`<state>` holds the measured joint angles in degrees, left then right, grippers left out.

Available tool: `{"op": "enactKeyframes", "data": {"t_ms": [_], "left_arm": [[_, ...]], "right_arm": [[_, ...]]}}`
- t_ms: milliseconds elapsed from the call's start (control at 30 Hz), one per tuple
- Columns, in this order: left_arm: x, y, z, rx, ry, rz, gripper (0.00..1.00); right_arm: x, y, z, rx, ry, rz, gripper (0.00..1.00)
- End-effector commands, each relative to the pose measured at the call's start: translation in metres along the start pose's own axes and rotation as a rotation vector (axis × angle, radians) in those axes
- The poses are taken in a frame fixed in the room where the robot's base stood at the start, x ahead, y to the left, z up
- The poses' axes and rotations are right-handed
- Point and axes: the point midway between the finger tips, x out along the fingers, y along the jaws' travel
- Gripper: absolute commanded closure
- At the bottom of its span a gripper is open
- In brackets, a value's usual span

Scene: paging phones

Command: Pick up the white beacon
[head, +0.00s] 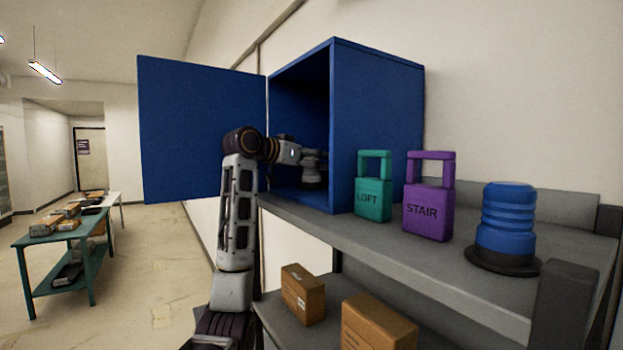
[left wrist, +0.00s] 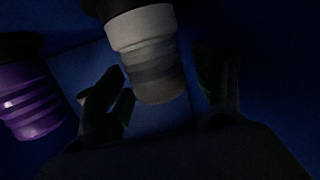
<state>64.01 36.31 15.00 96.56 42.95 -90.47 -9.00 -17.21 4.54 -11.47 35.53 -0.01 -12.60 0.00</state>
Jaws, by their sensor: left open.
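The white beacon (left wrist: 152,55) is ribbed, with a dark base at the top edge of the left wrist view. It stands in shadow inside the blue cabinet (head: 378,120). My left arm reaches through the cabinet's open front in the head view. My left gripper (left wrist: 160,92) is open, with one dark finger to the left of the white beacon and one to its right. Whether either finger touches it I cannot tell. My right gripper is out of view.
A purple beacon (left wrist: 24,95) is close on the left in the wrist view. The blue door (head: 200,130) stands open. A teal LOFT tag (head: 373,200), a purple STAIR tag (head: 429,213) and a blue beacon (head: 507,220) stand on the shelf (head: 400,243). Boxes (head: 303,293) are below.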

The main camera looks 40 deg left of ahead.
Motion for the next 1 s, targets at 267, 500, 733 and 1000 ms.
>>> {"op": "enactKeyframes", "data": {"t_ms": [267,500,733,1000], "left_arm": [[-0.0001,0.0000,0.0003,0.000,0.000,0.000,0.31],[-0.0002,0.0000,0.0002,0.000,0.000,0.000,0.62],[-0.0002,0.0000,0.0002,0.000,0.000,0.000,0.91],[-0.0009,0.0000,-0.0009,0.000,0.003,0.000,1.00]], "right_arm": [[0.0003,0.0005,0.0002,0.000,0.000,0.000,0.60],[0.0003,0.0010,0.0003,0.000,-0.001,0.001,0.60],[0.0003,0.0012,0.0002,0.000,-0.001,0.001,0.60],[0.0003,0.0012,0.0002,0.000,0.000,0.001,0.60]]}}
